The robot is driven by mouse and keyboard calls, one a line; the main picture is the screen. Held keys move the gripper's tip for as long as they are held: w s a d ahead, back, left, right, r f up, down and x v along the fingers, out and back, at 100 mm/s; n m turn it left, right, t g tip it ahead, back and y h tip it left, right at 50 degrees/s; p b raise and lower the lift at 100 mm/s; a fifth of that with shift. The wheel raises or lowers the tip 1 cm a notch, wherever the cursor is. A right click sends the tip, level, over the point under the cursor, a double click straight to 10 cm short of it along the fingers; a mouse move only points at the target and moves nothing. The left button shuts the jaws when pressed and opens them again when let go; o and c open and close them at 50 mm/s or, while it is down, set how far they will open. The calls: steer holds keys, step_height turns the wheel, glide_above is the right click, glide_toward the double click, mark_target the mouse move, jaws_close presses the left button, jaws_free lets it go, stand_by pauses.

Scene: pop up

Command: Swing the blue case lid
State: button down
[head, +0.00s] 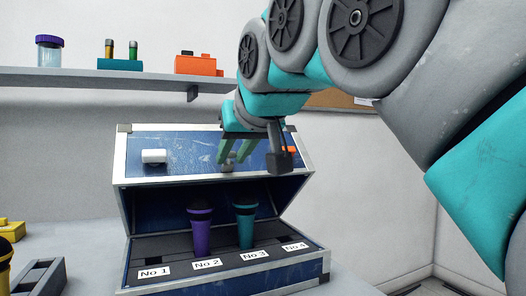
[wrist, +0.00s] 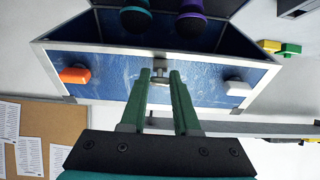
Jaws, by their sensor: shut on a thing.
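The blue case (head: 225,284) stands with its blue lid (head: 190,144) raised part way, its front face toward me. The lid also shows in the wrist view (wrist: 110,80). My gripper (head: 238,160) is at the middle of the lid. In the wrist view my gripper (wrist: 160,78) has its green fingers on either side of a small grey handle (wrist: 159,72) near the lid's edge, shut on it. A white knob (head: 153,156) is on the lid's left and an orange knob (head: 291,150) on its right, partly behind my arm.
Inside stand a purple microphone (head: 200,232) near label No 2 and a teal one (head: 246,225) near No 3. A shelf (head: 110,77) with small items runs above. A grey rack (head: 40,276) and a yellow block (head: 12,229) sit at left. A corkboard (wrist: 35,130) hangs behind.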

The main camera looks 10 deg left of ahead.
steer(key=shift+s+d+f, duration=0.2)
steer(key=shift+s+f, duration=0.05)
steer(key=shift+s, duration=0.1)
steer(key=s+d+f+b, duration=0.2)
steer(key=s+f+b, duration=0.2)
steer(key=f, duration=0.2)
steer(key=shift+d, duration=0.2)
stand_by(0.5)
steer(key=shift+f, duration=0.15)
step_height(320, 180, down, 7)
steer(key=s+d+b, duration=0.1)
steer(key=s+b, duration=0.1)
steer(key=b, duration=0.1)
steer(key=shift+s+d, duration=0.2)
stand_by(0.5)
